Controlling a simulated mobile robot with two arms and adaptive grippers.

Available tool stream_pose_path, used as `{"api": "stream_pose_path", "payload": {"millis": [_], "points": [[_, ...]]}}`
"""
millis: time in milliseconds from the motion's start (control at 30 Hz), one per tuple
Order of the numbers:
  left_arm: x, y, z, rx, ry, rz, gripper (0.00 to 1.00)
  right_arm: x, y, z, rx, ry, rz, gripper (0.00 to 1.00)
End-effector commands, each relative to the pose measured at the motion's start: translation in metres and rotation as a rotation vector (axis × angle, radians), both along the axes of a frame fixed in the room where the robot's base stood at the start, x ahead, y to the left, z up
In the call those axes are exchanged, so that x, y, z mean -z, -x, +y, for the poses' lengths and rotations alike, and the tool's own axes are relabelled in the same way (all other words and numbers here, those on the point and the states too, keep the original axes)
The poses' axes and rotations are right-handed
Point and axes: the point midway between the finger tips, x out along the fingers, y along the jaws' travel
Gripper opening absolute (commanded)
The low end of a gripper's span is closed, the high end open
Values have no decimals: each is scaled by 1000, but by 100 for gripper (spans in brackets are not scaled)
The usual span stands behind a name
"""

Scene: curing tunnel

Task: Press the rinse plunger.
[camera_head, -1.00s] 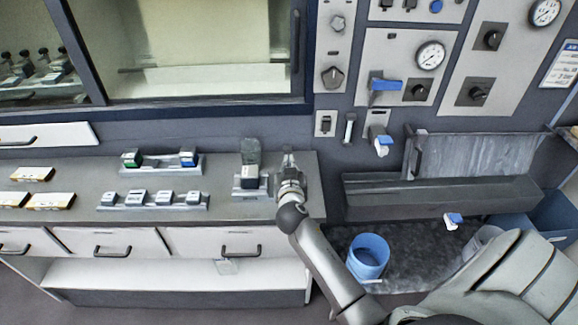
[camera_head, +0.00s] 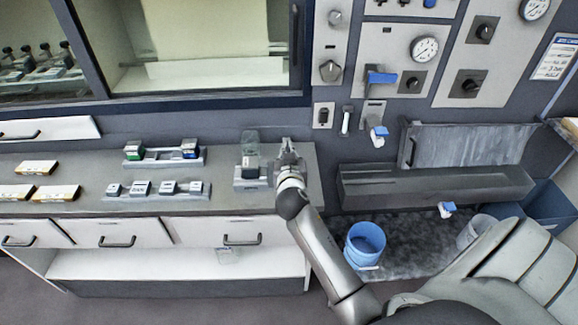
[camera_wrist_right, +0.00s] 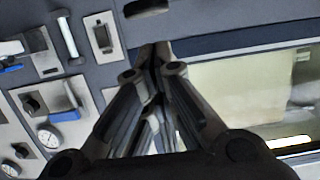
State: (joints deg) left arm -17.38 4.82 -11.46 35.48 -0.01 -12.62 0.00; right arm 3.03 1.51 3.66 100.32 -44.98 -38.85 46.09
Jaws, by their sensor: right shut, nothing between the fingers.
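My right gripper (camera_head: 287,150) is shut and empty above the right end of the grey counter. It also shows in the right wrist view, fingertips together (camera_wrist_right: 153,55), touching nothing I can make out. Just left of it stands a small grey fixture with a dark translucent upright part (camera_head: 250,149). I cannot tell for certain which part is the rinse plunger. On the wall to the right are a pale upright rod (camera_head: 346,120) and a blue-topped fitting (camera_head: 379,132) above the trough; the gripper is apart from both. My left gripper is not in view.
The counter (camera_head: 90,204) carries racks of small blocks (camera_head: 158,189) and several boxes. A wall panel with a blue lever (camera_head: 381,77), knobs and gauges stands at the right. A dark trough (camera_head: 430,187) juts out below it, with a blue bucket (camera_head: 365,243) beneath.

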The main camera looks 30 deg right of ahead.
Motion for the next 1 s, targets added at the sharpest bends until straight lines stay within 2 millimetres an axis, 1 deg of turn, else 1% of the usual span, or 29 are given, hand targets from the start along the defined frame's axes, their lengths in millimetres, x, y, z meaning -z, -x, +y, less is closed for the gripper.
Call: {"api": "stream_pose_path", "payload": {"millis": [33,300,500,700,1000], "points": [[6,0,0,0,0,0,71,1,6,4,0,-2,-4,0],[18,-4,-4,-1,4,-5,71,-10,39,24,-1,-2,-5,0],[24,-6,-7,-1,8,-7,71,-16,57,35,0,-1,-5,0],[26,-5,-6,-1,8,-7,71,-19,64,38,0,2,-5,0],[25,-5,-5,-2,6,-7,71,-20,64,39,0,1,-4,0]]}}
